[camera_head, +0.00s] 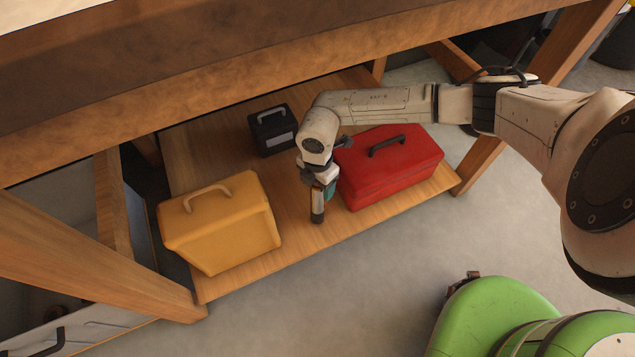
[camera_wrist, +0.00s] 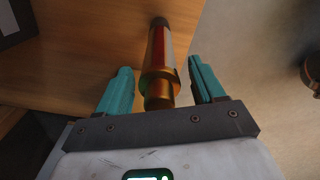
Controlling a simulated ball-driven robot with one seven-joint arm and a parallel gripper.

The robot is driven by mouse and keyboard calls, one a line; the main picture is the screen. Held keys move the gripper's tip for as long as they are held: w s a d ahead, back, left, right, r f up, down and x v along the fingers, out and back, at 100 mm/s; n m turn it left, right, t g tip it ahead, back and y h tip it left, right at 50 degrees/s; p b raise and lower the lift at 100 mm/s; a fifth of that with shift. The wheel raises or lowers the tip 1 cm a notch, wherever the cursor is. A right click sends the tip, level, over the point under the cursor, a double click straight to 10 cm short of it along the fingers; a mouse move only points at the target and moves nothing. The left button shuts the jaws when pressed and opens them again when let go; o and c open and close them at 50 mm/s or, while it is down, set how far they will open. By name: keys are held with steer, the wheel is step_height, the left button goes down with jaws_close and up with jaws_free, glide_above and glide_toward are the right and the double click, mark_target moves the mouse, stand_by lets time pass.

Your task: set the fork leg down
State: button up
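The fork leg (camera_head: 318,208) is a short cylinder below my gripper (camera_head: 328,188), near the front edge of the wooden shelf (camera_head: 240,279). It looks roughly upright in the head view. In the wrist view the fork leg (camera_wrist: 159,68) has gold collars and a red and silver tube with a dark far end. It lies between the two teal fingers of my gripper (camera_wrist: 160,72). A narrow gap shows on each side of it, so the fingers are open around it. Whether its lower end touches the shelf is hard to tell.
A red toolbox (camera_head: 390,172) stands close to the right of my gripper. A yellow toolbox (camera_head: 225,225) stands to the left, and a small black box (camera_head: 272,130) behind. The wooden tabletop (camera_head: 200,85) overhangs the shelf. Shelf between the yellow box and the gripper is bare.

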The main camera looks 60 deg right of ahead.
step_height(320, 180, up, 8)
steer(key=p, duration=0.3)
steer(key=shift+f, duration=0.1)
